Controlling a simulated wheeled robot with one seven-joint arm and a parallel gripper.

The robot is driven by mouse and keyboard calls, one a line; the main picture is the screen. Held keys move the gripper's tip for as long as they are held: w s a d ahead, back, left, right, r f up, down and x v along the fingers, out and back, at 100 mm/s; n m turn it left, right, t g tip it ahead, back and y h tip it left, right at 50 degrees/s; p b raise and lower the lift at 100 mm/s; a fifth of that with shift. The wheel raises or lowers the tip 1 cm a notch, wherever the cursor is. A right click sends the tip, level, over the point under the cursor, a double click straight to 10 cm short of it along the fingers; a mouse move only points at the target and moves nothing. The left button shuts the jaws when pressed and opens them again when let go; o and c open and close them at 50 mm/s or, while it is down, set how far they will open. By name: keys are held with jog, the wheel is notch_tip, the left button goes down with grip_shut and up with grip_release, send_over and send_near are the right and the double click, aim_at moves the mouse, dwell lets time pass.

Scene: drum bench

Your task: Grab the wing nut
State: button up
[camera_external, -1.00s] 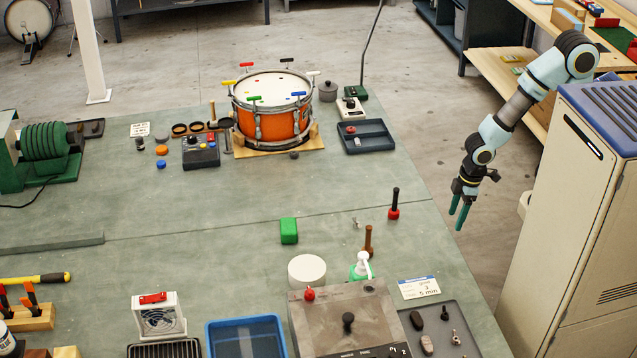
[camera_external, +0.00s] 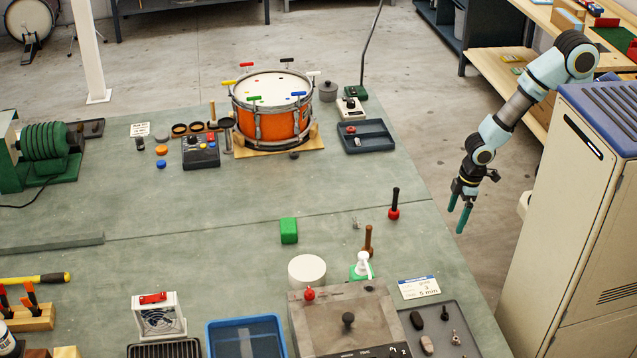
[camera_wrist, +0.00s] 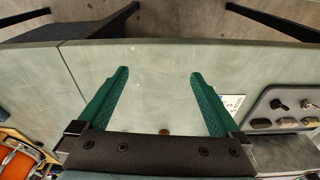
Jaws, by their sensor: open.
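My gripper (camera_external: 456,220) is open and empty, hanging in the air beyond the right edge of the bench. In the wrist view its two green fingers (camera_wrist: 160,78) stand wide apart above bare bench top. A small grey metal piece (camera_external: 356,223) lies on the bench behind the brown peg, left of my gripper; it may be the wing nut, but it is too small to tell. Small metal and dark pieces, including a grey one (camera_external: 455,338), lie in the grey tray (camera_external: 468,322) at the lower right; I cannot tell their exact kinds.
A red-based black peg (camera_external: 394,206) and a brown peg (camera_external: 368,240) stand near the bench's right side. A white pump bottle (camera_external: 363,264), a green block (camera_external: 289,231) and an orange drum (camera_external: 270,122) are also on the bench. The middle right is mostly clear.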

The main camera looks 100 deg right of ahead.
notch_tip(320, 180, up, 10)
jog(key=n+t+y+p, duration=0.1)
jog(key=n+t+p, duration=0.1)
jog(key=n+t, duration=0.1)
send_over(357, 220)
jog(key=s, duration=0.5)
notch_tip(357, 220, down, 6)
jog(key=p+x, duration=0.1)
jog(key=x, duration=0.2)
jog(key=p+x, duration=0.1)
jog(key=x, duration=0.3)
jog(key=p+x, duration=0.1)
jog(key=x, duration=0.2)
jog(key=shift+w+d+f, duration=0.25)
jog(key=shift+w+d, duration=0.05)
jog(key=shift+d, duration=0.1)
jog(key=c, duration=1.4)
